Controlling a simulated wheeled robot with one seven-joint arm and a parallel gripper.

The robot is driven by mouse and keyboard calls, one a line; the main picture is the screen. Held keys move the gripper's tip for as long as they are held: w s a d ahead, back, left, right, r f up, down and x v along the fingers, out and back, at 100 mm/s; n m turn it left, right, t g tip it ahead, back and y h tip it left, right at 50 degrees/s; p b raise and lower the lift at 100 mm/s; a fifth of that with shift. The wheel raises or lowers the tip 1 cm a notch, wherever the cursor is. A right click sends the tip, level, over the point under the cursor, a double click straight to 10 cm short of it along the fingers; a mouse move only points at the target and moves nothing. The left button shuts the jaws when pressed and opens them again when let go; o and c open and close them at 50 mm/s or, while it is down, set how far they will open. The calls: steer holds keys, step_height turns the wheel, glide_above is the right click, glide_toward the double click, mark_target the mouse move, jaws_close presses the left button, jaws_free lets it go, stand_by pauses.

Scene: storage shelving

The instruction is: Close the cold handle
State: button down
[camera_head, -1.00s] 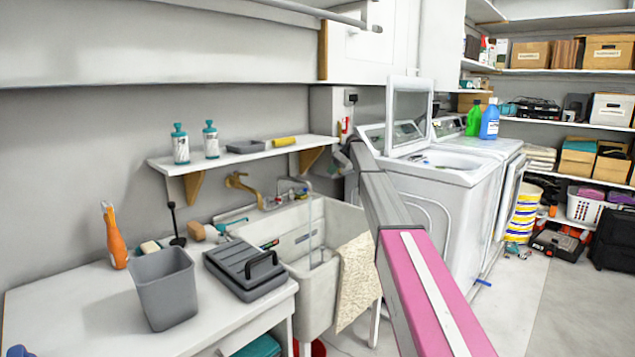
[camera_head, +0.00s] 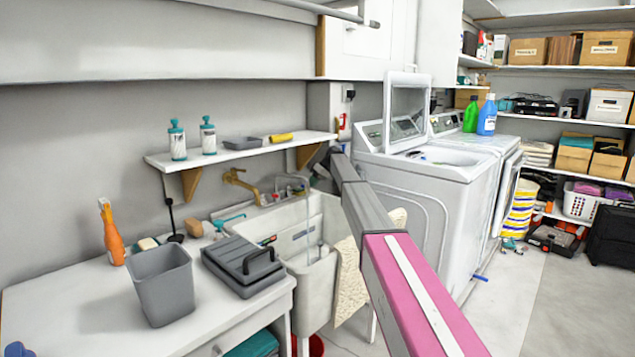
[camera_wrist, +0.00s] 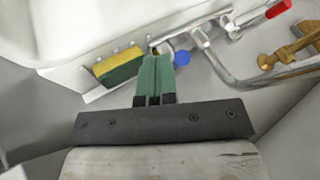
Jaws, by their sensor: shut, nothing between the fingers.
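The blue handle (camera_wrist: 182,57), which I take as the cold one, shows as a small round cap in the wrist view, just right of my fingertips. My gripper (camera_wrist: 156,57) has green fingers, shut and empty, pointing up the picture toward the tap. Whether they touch the handle, I cannot tell. The red handle (camera_wrist: 279,8) is at the upper right on the chrome tap (camera_wrist: 206,42). In the head view the white sink (camera_head: 323,282) stands left of the washer. The handles are too small to judge there, and my gripper cannot be made out.
A yellow-green sponge (camera_wrist: 118,67) lies left of my fingers. A brass tap (camera_wrist: 292,52) is at the right of the wrist view. A shelf (camera_head: 236,150) hangs above the sink. A cloth (camera_head: 347,284) drapes over its edge, and the washer (camera_head: 432,190) stands right.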

steer(key=shift+s+a, duration=0.2)
steer(key=shift+s, duration=0.05)
steer(key=s, duration=0.1)
steer(key=s+a, duration=0.1)
steer(key=s+m, duration=0.1)
steer(key=shift+a+t, duration=0.25)
steer(key=shift+t, duration=0.15)
